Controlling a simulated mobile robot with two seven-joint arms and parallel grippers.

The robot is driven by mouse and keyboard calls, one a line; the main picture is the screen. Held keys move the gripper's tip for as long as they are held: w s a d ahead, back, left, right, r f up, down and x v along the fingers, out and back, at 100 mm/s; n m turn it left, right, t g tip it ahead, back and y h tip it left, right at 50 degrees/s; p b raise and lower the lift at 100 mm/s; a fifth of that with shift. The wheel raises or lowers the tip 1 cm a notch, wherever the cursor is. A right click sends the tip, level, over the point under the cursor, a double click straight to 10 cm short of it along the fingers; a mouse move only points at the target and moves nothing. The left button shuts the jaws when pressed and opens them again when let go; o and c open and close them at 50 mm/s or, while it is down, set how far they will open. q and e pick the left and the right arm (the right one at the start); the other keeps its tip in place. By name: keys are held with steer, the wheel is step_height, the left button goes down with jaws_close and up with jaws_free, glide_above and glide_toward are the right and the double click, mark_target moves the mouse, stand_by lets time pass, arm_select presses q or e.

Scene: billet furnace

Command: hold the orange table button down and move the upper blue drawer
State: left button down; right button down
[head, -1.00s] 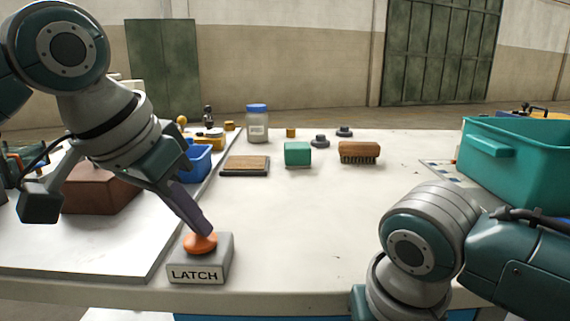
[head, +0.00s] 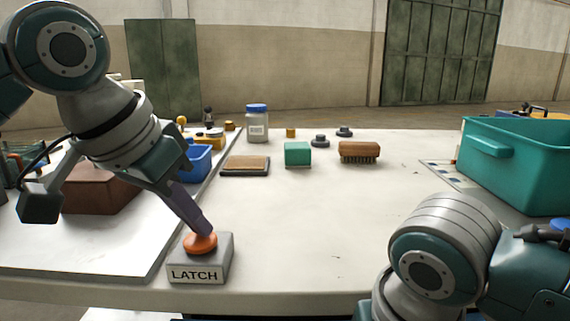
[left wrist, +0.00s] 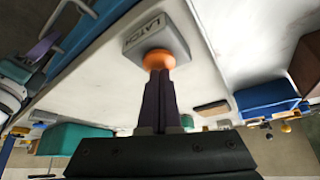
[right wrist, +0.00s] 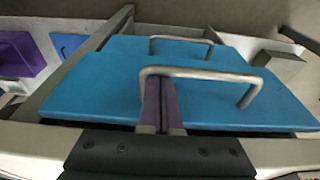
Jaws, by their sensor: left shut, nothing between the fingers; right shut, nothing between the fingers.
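The orange button (head: 200,243) sits on a grey block labelled LATCH at the table's front left corner. My left gripper (head: 203,231) is shut, its fingertips pointing down onto the button and touching it. The left wrist view shows the button (left wrist: 158,60) at the fingertips too. In the right wrist view are two blue drawer fronts with metal handles; I cannot tell which is the upper. My right gripper (right wrist: 160,82) is shut at the left end of the nearer handle (right wrist: 205,73), against the nearer blue drawer (right wrist: 90,88). The handle bar is not between its fingers.
A teal bin (head: 520,165) stands at the table's right. A green block (head: 298,154), a brush (head: 359,151), a jar (head: 257,125) and a wooden-topped pad (head: 246,165) lie toward the back. The table's middle is clear.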

steer(key=shift+s, duration=0.85)
steer(key=shift+s, duration=0.15)
steer(key=shift+w, duration=0.25)
steer(key=shift+r, duration=4)
